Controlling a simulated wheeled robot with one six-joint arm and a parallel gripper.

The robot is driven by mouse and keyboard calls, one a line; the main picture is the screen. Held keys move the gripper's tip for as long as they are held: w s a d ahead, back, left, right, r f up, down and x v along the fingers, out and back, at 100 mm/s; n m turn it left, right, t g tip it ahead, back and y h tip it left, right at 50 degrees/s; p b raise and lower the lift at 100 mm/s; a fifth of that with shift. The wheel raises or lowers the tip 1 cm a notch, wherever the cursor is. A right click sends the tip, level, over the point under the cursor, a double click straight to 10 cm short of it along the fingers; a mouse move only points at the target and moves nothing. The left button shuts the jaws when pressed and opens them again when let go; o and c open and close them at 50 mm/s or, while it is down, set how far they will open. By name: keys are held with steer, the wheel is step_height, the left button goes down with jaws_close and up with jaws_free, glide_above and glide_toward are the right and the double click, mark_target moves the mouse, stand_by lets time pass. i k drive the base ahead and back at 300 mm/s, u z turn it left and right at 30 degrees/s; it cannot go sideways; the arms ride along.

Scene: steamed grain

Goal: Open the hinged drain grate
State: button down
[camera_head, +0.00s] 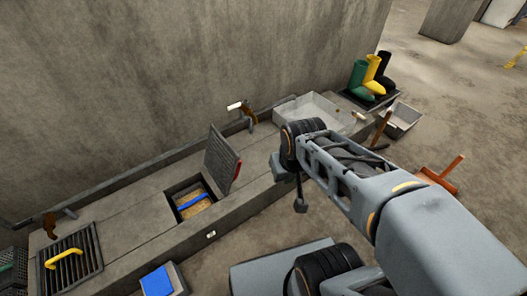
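A grate panel (219,151) with a red handle or edge on its right side stands raised, close to upright, at the back of a square opening (171,196) in the long concrete ledge. A blue bar and tan material show inside the opening. A second dark slatted grate (87,241) with a yellow handle (63,257) lies flat at the far left of the ledge. My gripper (300,203) hangs beneath the end of my arm, right of the raised panel and apart from it. Its fingers are small and partly hidden, so their opening is unclear.
A pale shallow tray (318,112) sits on the ledge's far end. A blue-topped box (157,281) is in front. A concrete wall runs behind.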

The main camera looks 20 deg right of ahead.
mark_target(223, 180)
steer(key=z, duration=0.8)
steer(key=k, duration=1.05)
steer(key=z, duration=0.8)
steer(key=i, duration=1.05)
steer(key=u, duration=0.95)
steer(key=i, duration=0.95)
steer(key=u, duration=1.45)
steer(key=i, duration=0.3)
steer(key=u, duration=0.25)
